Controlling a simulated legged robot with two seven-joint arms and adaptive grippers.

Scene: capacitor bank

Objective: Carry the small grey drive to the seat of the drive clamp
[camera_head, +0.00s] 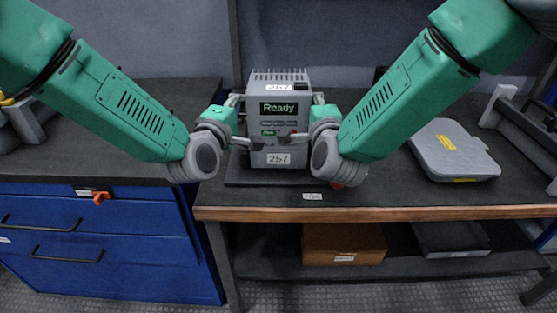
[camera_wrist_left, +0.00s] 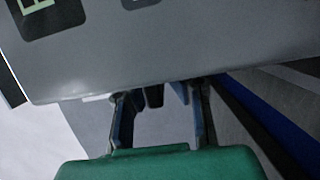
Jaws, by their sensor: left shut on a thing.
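The grey drive (camera_head: 272,90) has a vented top, a dark display reading "Ready" and a row of small buttons. It stands upright over the workbench, between my two grippers. Its grey housing (camera_wrist_left: 180,55) fills the top of the left wrist view. My left gripper (camera_head: 248,143) is shut on the drive at its left side; its fingers (camera_wrist_left: 160,100) meet the housing's edge, with their tips partly hidden. My right gripper (camera_head: 297,136) is at the drive's right side, its jaw opening unclear. A dark flat base (camera_head: 238,174) lies below. I cannot make out the clamp's seat.
A grey flat case (camera_head: 452,158) lies on the bench at right, near a grey bracket (camera_head: 497,105). A blue drawer cabinet (camera_head: 100,235) stands at left. A cardboard box (camera_head: 344,244) is on the lower shelf.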

